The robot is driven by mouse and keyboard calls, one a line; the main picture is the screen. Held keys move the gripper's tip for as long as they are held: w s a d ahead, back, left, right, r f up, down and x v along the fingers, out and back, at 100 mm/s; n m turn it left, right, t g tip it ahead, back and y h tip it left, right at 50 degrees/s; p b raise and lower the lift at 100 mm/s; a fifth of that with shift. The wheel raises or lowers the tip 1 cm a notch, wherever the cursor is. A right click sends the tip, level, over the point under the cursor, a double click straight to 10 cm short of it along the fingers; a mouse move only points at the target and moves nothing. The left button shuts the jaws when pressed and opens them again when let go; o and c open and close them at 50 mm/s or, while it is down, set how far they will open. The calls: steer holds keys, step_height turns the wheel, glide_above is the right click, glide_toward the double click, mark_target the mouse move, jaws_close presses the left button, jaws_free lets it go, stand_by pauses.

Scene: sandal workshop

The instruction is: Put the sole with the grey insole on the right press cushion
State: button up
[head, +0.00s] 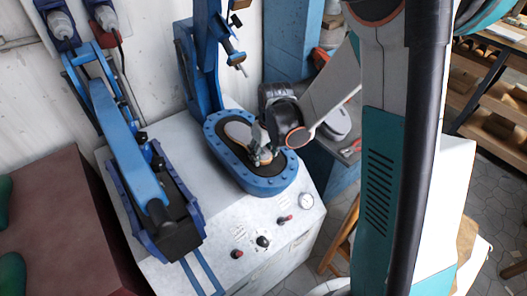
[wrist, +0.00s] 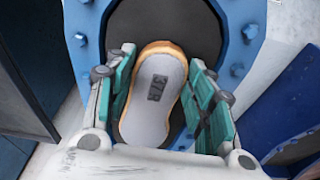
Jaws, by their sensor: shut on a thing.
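The sole with the grey insole (wrist: 155,95) has a tan edge and a dark printed mark. My gripper (wrist: 162,78) is shut on it, with a green-padded finger at each long side. In the head view the sole (head: 238,132) and my gripper (head: 262,150) are over the right press cushion (head: 225,152), a dark oval pad inside a blue bolted rim. The cushion also shows in the wrist view (wrist: 200,30). The sole lies within the rim, roughly lengthwise. I cannot tell whether it touches the cushion. My gripper hides part of it in the head view.
The left press (head: 125,150) has its blue arm lowered over its bed. The right press's blue upright (head: 208,60) stands behind the cushion. Another grey sole-shaped item (head: 337,122) lies on the blue bench behind my arm.

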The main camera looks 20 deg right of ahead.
steer(key=shift+f, duration=0.15)
steer(key=o, duration=1.1)
steer(key=r, duration=0.4)
steer(key=s+r, duration=0.1)
steer(key=r, duration=0.3)
steer(key=s+r, duration=0.1)
steer(key=r, duration=0.3)
steer(key=shift+s+d, duration=0.25)
steer(key=shift+d, duration=0.05)
steer(key=s+r+m+t, duration=0.1)
steer(key=s+r, duration=0.1)
steer(key=s, duration=0.3)
steer(key=s+a+r+m+t, duration=0.1)
steer(key=s+r+t, duration=0.1)
steer(key=s, duration=0.4)
steer(key=s+r+m+t, duration=0.1)
steer(key=s+r+t, duration=0.1)
steer(key=s+r, duration=0.2)
steer(key=shift+s+a+r+h, duration=0.15)
steer(key=shift+s+h, duration=0.15)
steer(key=shift+s, duration=0.7)
